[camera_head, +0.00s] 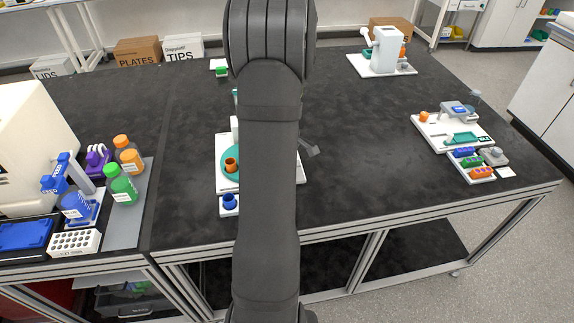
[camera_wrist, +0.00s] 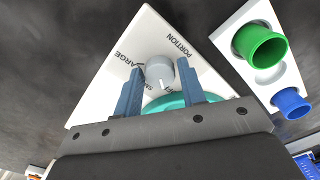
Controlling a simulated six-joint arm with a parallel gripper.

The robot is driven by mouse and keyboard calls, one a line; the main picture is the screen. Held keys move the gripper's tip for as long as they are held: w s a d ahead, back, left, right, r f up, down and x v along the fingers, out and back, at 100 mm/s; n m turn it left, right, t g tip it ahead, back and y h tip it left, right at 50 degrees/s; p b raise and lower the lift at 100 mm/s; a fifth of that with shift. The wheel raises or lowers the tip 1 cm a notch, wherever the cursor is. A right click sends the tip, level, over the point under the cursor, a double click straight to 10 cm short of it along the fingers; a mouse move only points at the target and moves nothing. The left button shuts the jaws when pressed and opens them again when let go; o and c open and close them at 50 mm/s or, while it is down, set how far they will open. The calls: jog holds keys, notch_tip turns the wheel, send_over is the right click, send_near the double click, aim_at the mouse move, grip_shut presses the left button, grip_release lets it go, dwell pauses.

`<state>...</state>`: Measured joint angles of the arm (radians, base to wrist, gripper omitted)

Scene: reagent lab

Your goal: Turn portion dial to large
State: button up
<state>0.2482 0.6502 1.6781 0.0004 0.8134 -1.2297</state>
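The portion dial (camera_wrist: 160,71) is a round grey knob on a white panel (camera_wrist: 150,35). Printing beside it reads PORTION, LARGE and a partly hidden word starting with S. I cannot clearly tell where its pointer aims. My gripper (camera_wrist: 160,76) is open, with one blue finger on each side of the knob. A gap shows beside the fingers, and contact with the knob is not clear. A teal disc (camera_wrist: 165,102) is partly hidden behind the fingers. In the head view my arm covers the dial and most of the white device (camera_head: 305,172).
A white holder (camera_wrist: 228,38) with a green cup (camera_wrist: 260,45) and a blue cup (camera_wrist: 291,104) stands close beside the panel. An orange cup (camera_head: 231,164) sits on the teal disc.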

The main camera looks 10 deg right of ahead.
jog(key=c, duration=0.6)
jog(key=shift+o, duration=0.2)
jog(key=shift+m, duration=0.3)
jog(key=m, duration=0.4)
jog(key=shift+m, duration=0.3)
jog(key=m, duration=1)
jog(key=shift+m, duration=0.4)
jog(key=m, duration=0.5)
jog(key=shift+m, duration=0.4)
